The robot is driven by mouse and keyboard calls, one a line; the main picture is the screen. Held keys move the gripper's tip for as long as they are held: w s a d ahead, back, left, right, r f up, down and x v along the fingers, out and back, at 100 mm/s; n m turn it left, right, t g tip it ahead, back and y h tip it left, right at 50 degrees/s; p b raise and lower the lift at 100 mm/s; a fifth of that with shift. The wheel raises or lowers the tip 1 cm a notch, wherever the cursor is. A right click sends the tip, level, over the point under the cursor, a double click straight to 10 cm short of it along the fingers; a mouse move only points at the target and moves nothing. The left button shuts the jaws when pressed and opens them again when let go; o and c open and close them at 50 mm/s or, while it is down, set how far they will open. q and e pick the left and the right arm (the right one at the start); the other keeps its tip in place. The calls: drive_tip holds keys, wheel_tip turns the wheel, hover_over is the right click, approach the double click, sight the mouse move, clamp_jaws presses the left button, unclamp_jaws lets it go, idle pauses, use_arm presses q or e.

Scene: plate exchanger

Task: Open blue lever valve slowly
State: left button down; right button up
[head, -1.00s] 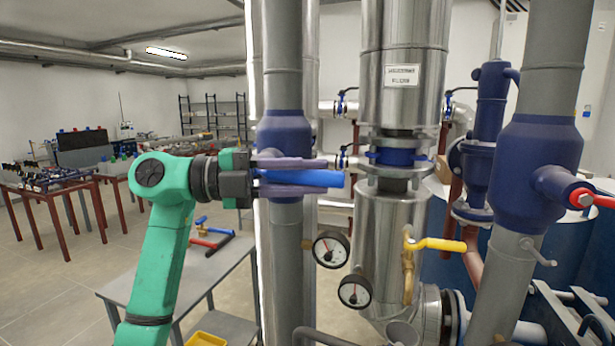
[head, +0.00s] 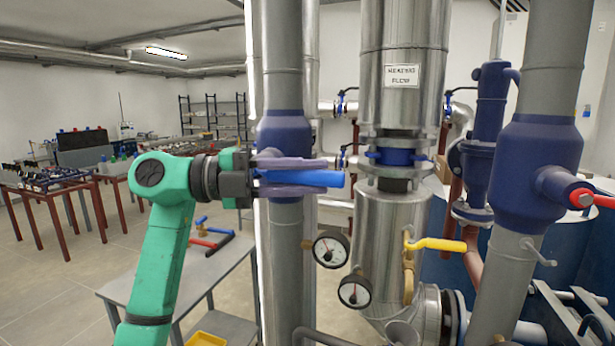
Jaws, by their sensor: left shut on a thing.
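The blue lever (head: 318,178) lies roughly level in front of the dark blue valve body (head: 284,130) on the left grey vertical pipe. My left gripper (head: 300,172) comes in from the left and is shut on the lever, with its purple fingers along the lever's upper and lower sides. The lever's free end sticks out to the right past the fingertips. The lever's pivot is hidden behind the gripper and fingers. My right gripper is out of view.
A yellow lever (head: 436,244) and two round gauges (head: 331,249) (head: 354,291) are to the right of the pipe. A red lever (head: 595,199) is on the right pipe's valve. A grey table (head: 185,280) with loose valve parts stands below my left arm.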

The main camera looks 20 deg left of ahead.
use_arm(q)
drive_tip(key=shift+h+b, duration=0.3)
drive_tip(key=shift+r+n+t+h, duration=0.3)
drive_tip(key=shift+r+h, duration=0.1)
drive_tip(key=shift+r, duration=0.4)
drive_tip(key=c, duration=0.6)
unclamp_jaws()
drive_tip(key=shift+a, duration=0.1)
